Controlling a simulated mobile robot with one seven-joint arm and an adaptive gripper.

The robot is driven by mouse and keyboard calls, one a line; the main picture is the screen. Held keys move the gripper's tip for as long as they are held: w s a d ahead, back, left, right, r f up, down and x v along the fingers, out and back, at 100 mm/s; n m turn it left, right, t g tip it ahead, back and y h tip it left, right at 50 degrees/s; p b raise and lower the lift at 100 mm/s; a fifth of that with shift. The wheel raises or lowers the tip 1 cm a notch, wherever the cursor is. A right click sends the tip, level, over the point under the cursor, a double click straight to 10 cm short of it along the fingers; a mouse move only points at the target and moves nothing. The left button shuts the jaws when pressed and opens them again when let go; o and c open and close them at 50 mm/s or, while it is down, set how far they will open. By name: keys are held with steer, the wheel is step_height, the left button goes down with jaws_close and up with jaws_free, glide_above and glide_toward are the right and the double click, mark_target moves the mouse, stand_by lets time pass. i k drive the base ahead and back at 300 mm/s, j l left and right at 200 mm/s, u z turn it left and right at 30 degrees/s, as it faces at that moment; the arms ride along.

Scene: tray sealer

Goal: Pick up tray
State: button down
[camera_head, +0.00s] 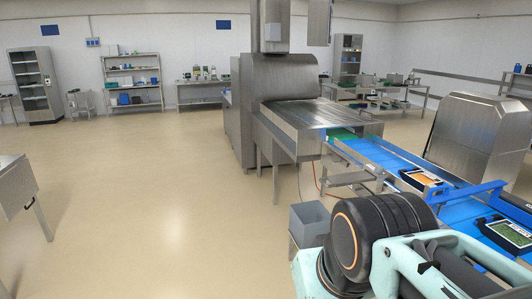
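Two dark trays sit on the blue conveyor at the right. The farther tray (421,178) has an orange and white top. The nearer tray (508,232) has a green top and lies close to the right edge of the view. My arm, with a large dark joint and pale green links, fills the bottom right and hides part of the conveyor. My gripper does not show, and nothing held is visible.
The blue conveyor belt (375,153) runs from the steel sealing machine (290,75) towards the lower right, with blue side rails. A grey bin (309,223) stands beside it. A steel housing (480,135) is behind the belt. The floor at left is mostly clear.

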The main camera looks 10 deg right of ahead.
mark_target(417, 178)
steer(key=l+z, duration=0.1)
steer(key=z, duration=0.8)
steer(key=l+z, duration=0.15)
steer(key=z, duration=0.35)
steer(key=i+j+z, duration=0.15)
steer(key=z, duration=0.2)
steer(key=i+j+z, duration=0.1)
steer(key=j+z, duration=0.15)
steer(key=z, duration=0.15)
steer(key=i+j+z, duration=0.15)
steer(key=j, duration=0.3)
steer(key=i+j+z, duration=0.2)
steer(key=j, duration=0.3)
steer(key=j+z, duration=0.15)
steer(key=j, duration=0.35)
steer(key=i+j, duration=0.1)
steer(key=j, duration=0.65)
steer(key=i+j+z, duration=0.1)
steer(key=j, duration=0.65)
